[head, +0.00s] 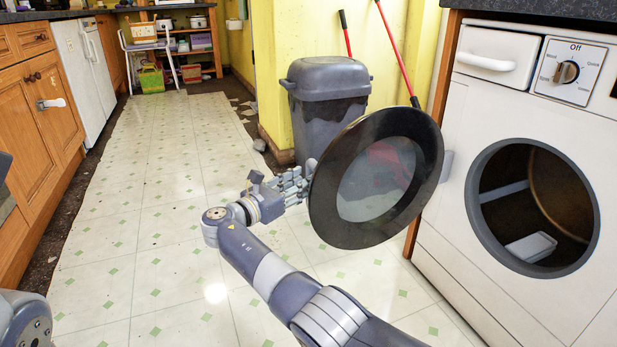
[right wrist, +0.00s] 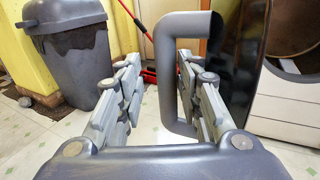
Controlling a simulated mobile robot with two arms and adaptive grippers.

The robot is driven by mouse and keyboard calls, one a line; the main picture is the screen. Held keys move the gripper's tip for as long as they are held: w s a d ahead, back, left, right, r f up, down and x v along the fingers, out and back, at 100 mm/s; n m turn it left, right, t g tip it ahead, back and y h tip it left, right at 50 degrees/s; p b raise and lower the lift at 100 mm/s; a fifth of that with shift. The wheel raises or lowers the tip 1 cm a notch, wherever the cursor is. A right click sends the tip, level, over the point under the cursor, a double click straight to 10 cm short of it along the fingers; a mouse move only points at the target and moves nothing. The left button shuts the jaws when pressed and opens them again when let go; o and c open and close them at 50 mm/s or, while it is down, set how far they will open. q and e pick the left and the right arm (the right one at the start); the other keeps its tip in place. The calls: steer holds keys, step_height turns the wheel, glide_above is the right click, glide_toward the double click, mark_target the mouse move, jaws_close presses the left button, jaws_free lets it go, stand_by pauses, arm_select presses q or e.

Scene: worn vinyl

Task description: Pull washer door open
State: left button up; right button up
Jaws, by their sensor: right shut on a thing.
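The washer (head: 455,200) stands at the right, with its round drum opening (head: 540,205) uncovered. Its round dark door (head: 330,205) with a glass centre is swung wide open, well out to the left of the opening. My right gripper (head: 300,180) is at the door's far left side in the head view. In the right wrist view a grey bracket-shaped door handle (right wrist: 166,75) stands between the fingers of the right gripper (right wrist: 160,95), and the gripper is shut on it. The black door edge (right wrist: 235,75) shows beside it. My left gripper is not in view.
A grey lidded bin (head: 328,110) stands by the yellow wall behind the door, with red-handled poles near it. Wooden cabinets (head: 35,110) line the left side. The tiled floor (head: 150,200) between is clear. A pale container (head: 531,248) lies inside the drum.

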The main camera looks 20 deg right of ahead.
steer(key=v, duration=0.4)
steer(key=shift+w+a+r, duration=0.15)
steer(key=shift+w, duration=0.1)
